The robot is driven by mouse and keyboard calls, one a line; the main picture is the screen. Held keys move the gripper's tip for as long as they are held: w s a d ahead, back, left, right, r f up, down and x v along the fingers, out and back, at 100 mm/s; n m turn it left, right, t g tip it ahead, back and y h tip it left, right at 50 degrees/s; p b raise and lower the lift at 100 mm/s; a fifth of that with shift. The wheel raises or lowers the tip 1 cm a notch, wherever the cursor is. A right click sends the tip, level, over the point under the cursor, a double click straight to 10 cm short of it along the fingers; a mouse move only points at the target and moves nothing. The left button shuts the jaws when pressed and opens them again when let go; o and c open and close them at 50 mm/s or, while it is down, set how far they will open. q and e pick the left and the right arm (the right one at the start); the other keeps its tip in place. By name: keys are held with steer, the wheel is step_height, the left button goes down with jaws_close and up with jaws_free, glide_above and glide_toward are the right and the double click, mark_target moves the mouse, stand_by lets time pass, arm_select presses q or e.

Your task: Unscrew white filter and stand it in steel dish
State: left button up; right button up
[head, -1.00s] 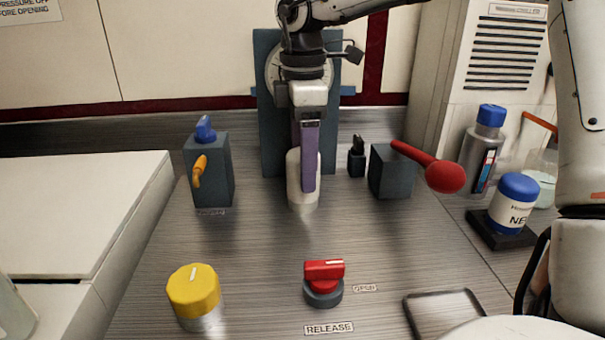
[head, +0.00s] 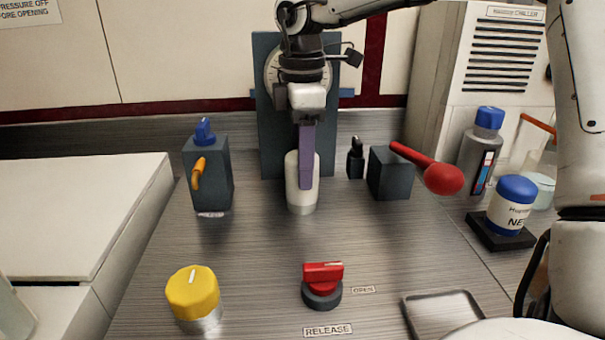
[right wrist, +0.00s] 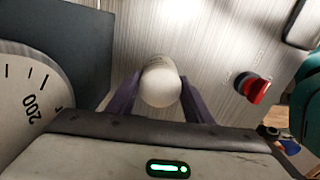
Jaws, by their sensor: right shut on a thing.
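The white filter (head: 293,190) stands upright on the steel worktop, its foot on a paler collar. My right gripper (head: 307,185) reaches down from above, its purple fingers shut on the filter's sides. In the right wrist view the filter's round white top (right wrist: 160,84) lies between the fingers. Whether its thread is loose cannot be seen. The steel dish (head: 408,318), a shallow rimmed square tray, lies at the front right and looks empty; its near part is hidden by a white part of mine. My left gripper is not in view.
A red knob (head: 323,277) and a yellow knob (head: 193,292) stand in front. A box with an orange lever (head: 212,180) is left of the filter; a red-handled box (head: 390,177) is right. A gauge panel (head: 268,130) is close behind. Blue-capped bottles (head: 512,205) stand far right.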

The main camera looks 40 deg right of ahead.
steer(key=n+p, duration=0.1)
steer(key=n, duration=0.4)
steer(key=shift+r, duration=0.1)
steer(key=n, duration=0.3)
steer(key=shift+s+p, duration=0.1)
steer(key=shift+p, duration=0.3)
steer(key=shift+o, duration=1)
steer(key=shift+s+r+n, duration=0.25)
steer(key=shift+s+n, duration=0.15)
steer(key=shift+n, duration=0.7)
steer(key=shift+o, duration=0.8)
steer(key=shift+n+p, duration=0.35)
steer(key=shift+n, duration=0.45)
steer(key=n, duration=0.4)
steer(key=shift+w+n+p, duration=0.15)
steer(key=shift+n+p, duration=0.2)
steer(key=shift+n, duration=0.05)
steer(key=shift+c, duration=0.9)
